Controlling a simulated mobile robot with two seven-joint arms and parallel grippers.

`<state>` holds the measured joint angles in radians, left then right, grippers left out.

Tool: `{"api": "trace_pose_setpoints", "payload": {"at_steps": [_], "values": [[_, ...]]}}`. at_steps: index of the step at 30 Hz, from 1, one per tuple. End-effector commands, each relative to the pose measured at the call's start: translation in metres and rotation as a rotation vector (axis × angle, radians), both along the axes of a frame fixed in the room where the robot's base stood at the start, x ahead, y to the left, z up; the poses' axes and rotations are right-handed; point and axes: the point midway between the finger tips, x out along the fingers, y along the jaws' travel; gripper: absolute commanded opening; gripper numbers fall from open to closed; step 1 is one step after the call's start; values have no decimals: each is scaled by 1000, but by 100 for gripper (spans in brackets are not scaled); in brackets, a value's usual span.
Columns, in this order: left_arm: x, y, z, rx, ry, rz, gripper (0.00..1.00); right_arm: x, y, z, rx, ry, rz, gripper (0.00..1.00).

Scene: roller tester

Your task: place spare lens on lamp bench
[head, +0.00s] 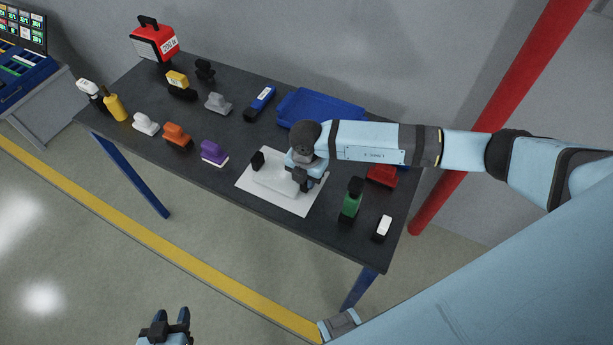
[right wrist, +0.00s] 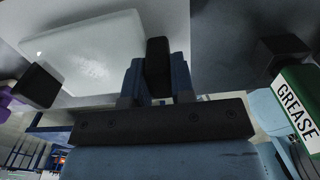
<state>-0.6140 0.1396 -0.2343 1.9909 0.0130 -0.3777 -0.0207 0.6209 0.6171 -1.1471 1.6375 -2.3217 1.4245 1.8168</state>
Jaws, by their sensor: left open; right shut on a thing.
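The spare lens appears to be the pale white slab (head: 272,181) with a black block-like grip (head: 257,160) at its far left end. It is over a white sheet on the dark lamp bench (head: 235,127); I cannot tell whether it touches. My right gripper (head: 300,183) is shut on another black grip (right wrist: 158,65) at the slab's near right end. The right wrist view shows the slab (right wrist: 90,50) and the first grip (right wrist: 37,85). My left gripper (head: 165,322) is open and empty, low over the floor in front of the bench.
A purple item (head: 213,152) is left of the sheet (head: 305,204). A green grease bottle (head: 351,199), a black-and-white item (head: 382,228) and a red item (head: 382,175) are right. A blue tray (head: 322,104) is behind. Several other items fill the bench's left. A red post (head: 480,130) rises behind my right arm.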

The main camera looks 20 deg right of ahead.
Motion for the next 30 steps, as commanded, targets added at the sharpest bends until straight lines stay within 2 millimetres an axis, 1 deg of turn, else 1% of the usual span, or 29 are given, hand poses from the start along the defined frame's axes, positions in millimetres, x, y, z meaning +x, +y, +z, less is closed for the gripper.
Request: {"api": "trace_pose_setpoints", "payload": {"at_steps": [2,3,5,6,13,17,20,30], "values": [[0,0,-2,0,-1,0,43,0,0,-3,0,0,0,0],[0,0,-1,0,-1,0,43,0,0,-2,0,0,0,30],[0,0,-1,0,-1,0,43,0,0,-2,0,0,0,44],[0,0,-1,-1,-2,0,43,0,0,-2,0,0,0,49],[1,0,1,-1,-4,0,43,0,0,-2,0,0,0,49],[1,0,2,-1,-5,0,43,1,0,5,1,-2,0,49],[1,0,1,-2,-6,0,43,1,0,19,2,-2,-1,49],[0,-1,-10,-1,-2,-1,43,1,0,90,2,-3,1,49]]}}
